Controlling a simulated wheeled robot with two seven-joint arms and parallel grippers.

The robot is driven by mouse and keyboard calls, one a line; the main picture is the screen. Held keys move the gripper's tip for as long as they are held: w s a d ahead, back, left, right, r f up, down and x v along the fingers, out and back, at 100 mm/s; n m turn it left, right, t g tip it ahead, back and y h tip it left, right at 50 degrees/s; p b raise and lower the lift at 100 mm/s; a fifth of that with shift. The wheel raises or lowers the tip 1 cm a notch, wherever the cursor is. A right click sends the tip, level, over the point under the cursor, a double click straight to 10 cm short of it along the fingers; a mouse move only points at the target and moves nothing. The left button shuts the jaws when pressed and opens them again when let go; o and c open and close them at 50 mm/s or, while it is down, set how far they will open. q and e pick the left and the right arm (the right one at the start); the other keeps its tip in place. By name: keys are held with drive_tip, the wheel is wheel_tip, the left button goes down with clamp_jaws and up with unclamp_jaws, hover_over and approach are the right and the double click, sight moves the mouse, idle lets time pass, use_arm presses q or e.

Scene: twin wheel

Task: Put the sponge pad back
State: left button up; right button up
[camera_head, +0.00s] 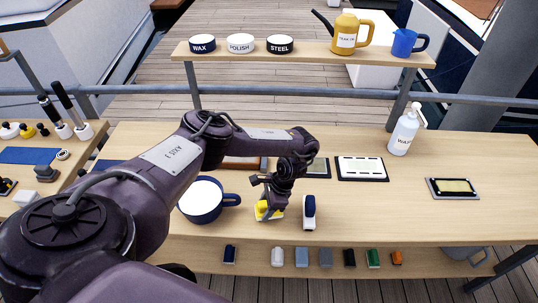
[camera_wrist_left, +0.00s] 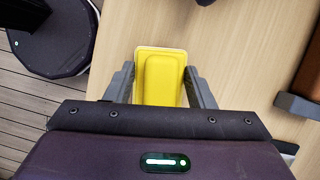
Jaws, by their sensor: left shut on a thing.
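A yellow block-shaped pad with a paler edge, seemingly the sponge pad (camera_wrist_left: 160,78), is between the two fingers of my left gripper (camera_wrist_left: 160,84) in the left wrist view. In the head view the yellow pad (camera_head: 263,212) is low over or on the front of the workbench, partly hidden by my left gripper (camera_head: 270,205). I cannot tell whether it touches the bench. My left gripper is shut on it. My right gripper is in neither view.
A navy mug (camera_head: 203,215) stands close left of the gripper, and a navy-and-white block (camera_head: 308,212) close right. A spray bottle (camera_head: 404,134) stands behind. The bench's right front is clear.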

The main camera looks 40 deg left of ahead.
use_arm(q)
drive_tip(key=shift+f, duration=0.35)
drive_tip(key=o, duration=1.4)
drive_tip(key=shift+w+d+r, duration=0.1)
drive_tip(key=shift+w+r, duration=0.05)
drive_tip(key=shift+r, duration=0.2)
drive_tip(key=p+v, duration=0.1)
drive_tip(key=v, duration=0.6)
